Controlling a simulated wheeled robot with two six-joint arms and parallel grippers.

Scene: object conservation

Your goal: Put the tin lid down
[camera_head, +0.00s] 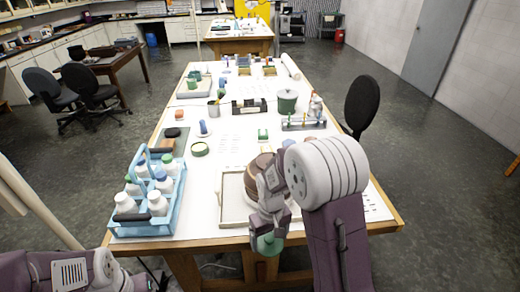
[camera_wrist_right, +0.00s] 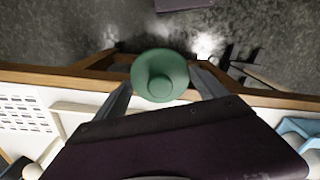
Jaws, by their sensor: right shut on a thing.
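The tin lid (camera_head: 268,244) is a round green disc with a raised knob. My right gripper (camera_head: 270,229) is shut on it and holds it at the table's near edge, overlapping that edge in the head view. In the right wrist view the lid (camera_wrist_right: 160,75) sits between the two grey fingers, its knob facing the camera, with the table edge and floor behind it. A shallow green round tin (camera_head: 200,149) stands on the table left of centre. My left arm shows at the bottom left, but its gripper is out of view.
A blue bottle carrier (camera_head: 117,229) stands at the near left. A green pot (camera_head: 287,102) and a rack (camera_head: 303,125) stand farther back.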

